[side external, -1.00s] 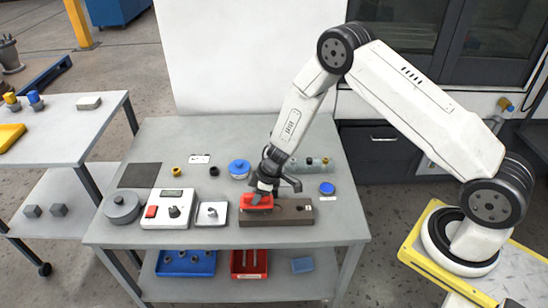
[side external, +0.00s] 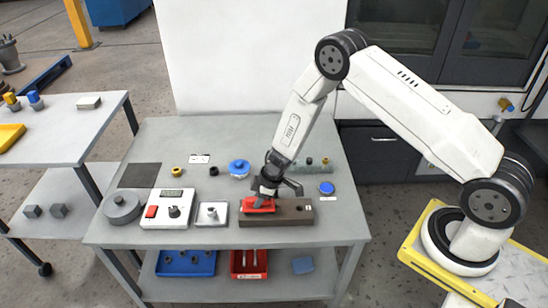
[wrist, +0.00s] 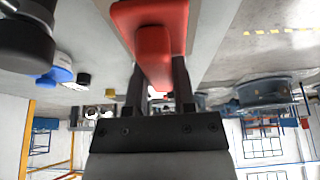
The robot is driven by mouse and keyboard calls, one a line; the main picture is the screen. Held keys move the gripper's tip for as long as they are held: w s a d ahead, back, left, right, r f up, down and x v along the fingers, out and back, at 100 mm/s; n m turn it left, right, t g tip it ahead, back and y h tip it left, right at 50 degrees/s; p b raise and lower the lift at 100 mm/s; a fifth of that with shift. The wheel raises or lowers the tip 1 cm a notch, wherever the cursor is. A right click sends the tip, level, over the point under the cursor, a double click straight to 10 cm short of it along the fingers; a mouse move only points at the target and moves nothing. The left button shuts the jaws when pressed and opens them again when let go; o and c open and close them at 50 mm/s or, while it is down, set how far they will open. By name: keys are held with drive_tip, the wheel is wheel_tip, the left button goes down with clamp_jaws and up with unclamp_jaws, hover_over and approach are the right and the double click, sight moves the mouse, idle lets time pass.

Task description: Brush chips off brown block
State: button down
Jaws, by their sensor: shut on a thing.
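The brown block (side external: 292,212) lies near the front edge of the grey table, to the right of a small square tray. My gripper (side external: 267,192) points down over the block's left part and is shut on a red brush (side external: 257,206). The brush's red body sits at the left end of the block, and I cannot tell whether its bristles touch the top. In the wrist view the red brush (wrist: 155,40) sits between the two dark fingers. Any chips on the block are too small to make out or hidden by the brush.
A square metal tray (side external: 212,213) stands close left of the block, with a white control box (side external: 168,208) and a round grey pot (side external: 122,207) farther left. A blue-topped valve part (side external: 239,168) and a blue disc (side external: 327,188) lie behind.

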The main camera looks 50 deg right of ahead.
drive_tip(key=shift+w+a, duration=0.2)
drive_tip(key=shift+w, duration=0.05)
drive_tip(key=shift+w+d, duration=0.15)
drive_tip(key=shift+d, duration=0.15)
drive_tip(key=shift+s+d, duration=1.45)
drive_tip(key=shift+s, duration=0.05)
drive_tip(key=w+a, duration=0.3)
drive_tip(key=shift+r, duration=4.05)
drive_tip(key=shift+s+d, duration=0.1)
